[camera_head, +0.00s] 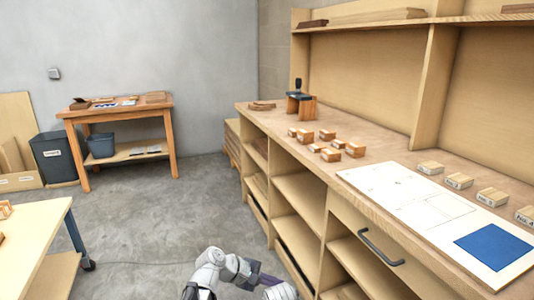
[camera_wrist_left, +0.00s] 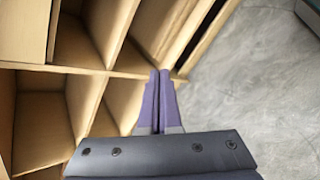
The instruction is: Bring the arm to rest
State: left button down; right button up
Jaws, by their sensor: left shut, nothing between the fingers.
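My left gripper (camera_wrist_left: 159,78) shows in the left wrist view as two purple fingers pressed together, shut and empty. Its tips are in front of the wooden shelf compartments (camera_wrist_left: 95,30), with the grey concrete floor (camera_wrist_left: 250,85) to the right. In the head view, white arm parts (camera_head: 213,268) of mine show low at the bottom centre, beside the workbench's open shelves. A purple part (camera_head: 264,278) shows between them, but its fingertips cannot be made out. My right gripper cannot be identified in either view.
The long workbench (camera_head: 262,112) on the right carries small wooden blocks (camera_head: 332,154), labelled blocks (camera_head: 459,180), a white sheet (camera_head: 405,200) and a blue square (camera_head: 492,246). Its drawer handle (camera_head: 380,250) sticks out. A table (camera_head: 35,230) stands at left; floor between is clear.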

pick_arm(q)
jog(key=s+a+f+m+g+y, duration=0.1)
jog(key=s+a+f+m+y, duration=0.4)
jog(key=a, duration=0.5)
jog(key=s+a+f+m+g+y, duration=0.1)
jog(key=s+a+f+m+y, duration=0.2)
jog(key=s+a+m+y, duration=0.5)
jog(key=s+d+m+g+h, duration=0.15)
jog(key=s+d, duration=0.25)
jog(key=d, duration=0.5)
notch_tip(320, 180, up, 31)
jog(key=p, duration=3.1)
jog(key=shift+a+r+p, duration=0.15)
jog(key=shift+a+p, duration=0.15)
jog(key=shift+p, duration=0.05)
jog(key=shift+h, duration=0.25)
